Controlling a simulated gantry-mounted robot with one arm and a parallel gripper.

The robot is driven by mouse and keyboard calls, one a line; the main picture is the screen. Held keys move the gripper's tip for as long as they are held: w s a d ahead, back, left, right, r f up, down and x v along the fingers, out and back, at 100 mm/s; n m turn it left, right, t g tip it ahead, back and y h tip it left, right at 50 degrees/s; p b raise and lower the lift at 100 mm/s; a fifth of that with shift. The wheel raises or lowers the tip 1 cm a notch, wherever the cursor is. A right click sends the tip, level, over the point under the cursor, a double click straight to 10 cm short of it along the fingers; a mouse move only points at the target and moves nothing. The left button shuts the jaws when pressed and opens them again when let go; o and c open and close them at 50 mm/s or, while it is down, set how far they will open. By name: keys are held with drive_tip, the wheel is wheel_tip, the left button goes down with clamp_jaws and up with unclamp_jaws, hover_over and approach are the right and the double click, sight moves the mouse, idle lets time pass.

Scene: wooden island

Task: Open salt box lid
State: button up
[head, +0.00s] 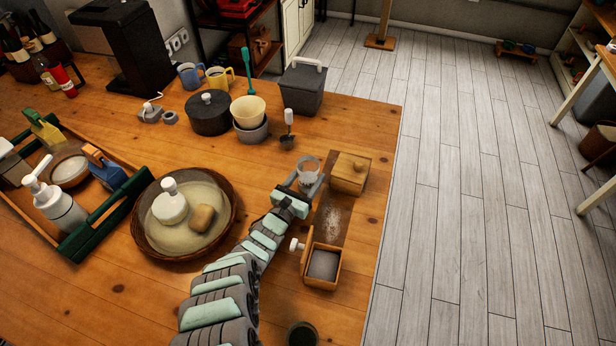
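A closed wooden box (350,173) with a small knob on its lid stands near the right edge of the island. A second wooden box (322,267) stands nearer, with grey-white grains inside. Its lid (307,250), with a white knob, is tilted up on the left side. Which one is the salt box is not labelled. My gripper (306,182) is just left of the closed box, with its fingers spread apart. A clear glass (308,166) shows at the fingertips; I cannot tell whether they touch it. The closed box's lid is not held.
A dark strip (333,218) with white specks lies between the two boxes. A round basket tray (148,237) is left of my arm.

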drive_tip(key=shift+f, duration=0.15)
drive_tip(key=o, duration=1.7)
drive_tip(key=shift+o, duration=0.2)
